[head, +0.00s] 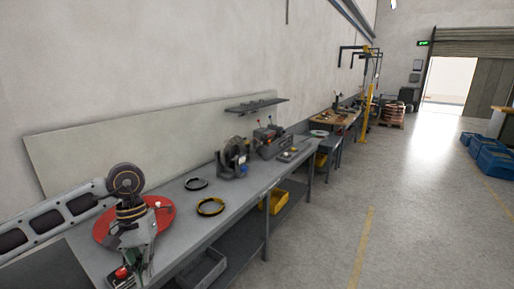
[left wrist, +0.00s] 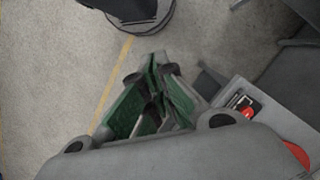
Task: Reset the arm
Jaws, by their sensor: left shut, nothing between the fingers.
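My left arm reaches in from the left in the head view and bends down at the wrist over the near end of the grey workbench (head: 185,225). My left gripper (head: 146,275) points downward at the bench's front edge, in front of a red round disc (head: 165,215). In the left wrist view its green-padded fingers (left wrist: 157,62) meet at the tips, shut and empty, above the floor beside the bench. A small box with a red button (head: 122,272) is just left of the gripper; it also shows in the left wrist view (left wrist: 243,112). My right gripper is out of view.
A dark ring coil (head: 196,183) and a black-and-yellow coil (head: 210,207) lie on the bench. Machines (head: 233,158) stand farther along. A yellow bin (head: 275,201) sits on the lower shelf. Blue crates (head: 492,158) are far right. The floor right of the bench is clear.

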